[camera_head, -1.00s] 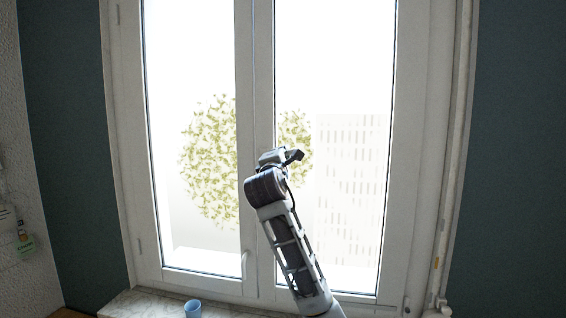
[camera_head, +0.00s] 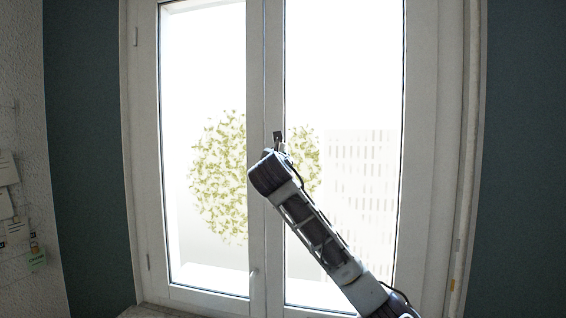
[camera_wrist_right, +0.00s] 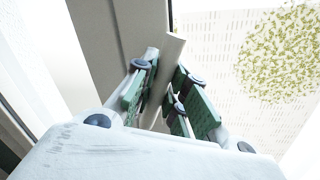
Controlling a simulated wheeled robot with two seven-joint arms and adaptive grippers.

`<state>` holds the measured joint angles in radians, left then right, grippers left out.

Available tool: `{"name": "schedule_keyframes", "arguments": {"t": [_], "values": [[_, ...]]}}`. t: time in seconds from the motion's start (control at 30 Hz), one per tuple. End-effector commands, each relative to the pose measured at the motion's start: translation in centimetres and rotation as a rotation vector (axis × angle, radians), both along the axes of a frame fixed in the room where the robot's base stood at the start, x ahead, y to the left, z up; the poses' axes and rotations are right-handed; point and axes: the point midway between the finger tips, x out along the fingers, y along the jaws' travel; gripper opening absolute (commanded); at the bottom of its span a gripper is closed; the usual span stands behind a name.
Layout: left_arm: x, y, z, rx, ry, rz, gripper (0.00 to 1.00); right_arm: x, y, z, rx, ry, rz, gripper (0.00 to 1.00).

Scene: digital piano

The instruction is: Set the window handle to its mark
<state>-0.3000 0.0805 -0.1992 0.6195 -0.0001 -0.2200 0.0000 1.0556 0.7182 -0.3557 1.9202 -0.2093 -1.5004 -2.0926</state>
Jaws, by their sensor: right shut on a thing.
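In the right wrist view, the window handle (camera_wrist_right: 172,52) is a pale bar beside the grey-white window frame. My right gripper (camera_wrist_right: 162,90) is shut on it, with green-padded fingers on both sides of the bar. In the head view, my right gripper (camera_head: 279,138) is up at the window's middle upright, mostly hidden by my wrist, and the held handle cannot be made out there. I cannot make out the mark in either view. My left gripper is not in view.
The white double window (camera_head: 257,210) fills the middle, with both sashes looking closed. A small pale lever (camera_head: 254,274) sits low on the middle upright. Dark blue-green wall (camera_head: 85,150) flanks it. Tags (camera_head: 37,260) hang on the left wall. A pale sill (camera_head: 155,311) runs below.

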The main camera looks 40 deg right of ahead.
Motion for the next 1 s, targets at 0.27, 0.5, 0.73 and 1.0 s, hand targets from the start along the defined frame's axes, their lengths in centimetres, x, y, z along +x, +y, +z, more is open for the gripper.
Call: {"name": "schedule_keyframes", "arguments": {"t": [0.27,0.5,0.73,1.0], "values": [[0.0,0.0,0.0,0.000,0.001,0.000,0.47,1.2,0.9,0.2,-0.142,0.173,-0.002,0.00],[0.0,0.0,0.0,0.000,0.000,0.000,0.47,1.9,1.5,0.2,-0.224,0.271,-0.001,0.00],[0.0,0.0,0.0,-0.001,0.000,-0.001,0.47,2.1,1.7,0.1,-0.257,0.312,-0.001,0.00],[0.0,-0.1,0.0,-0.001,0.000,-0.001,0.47,2.2,1.7,0.0,-0.263,0.320,-0.001,0.00]]}}
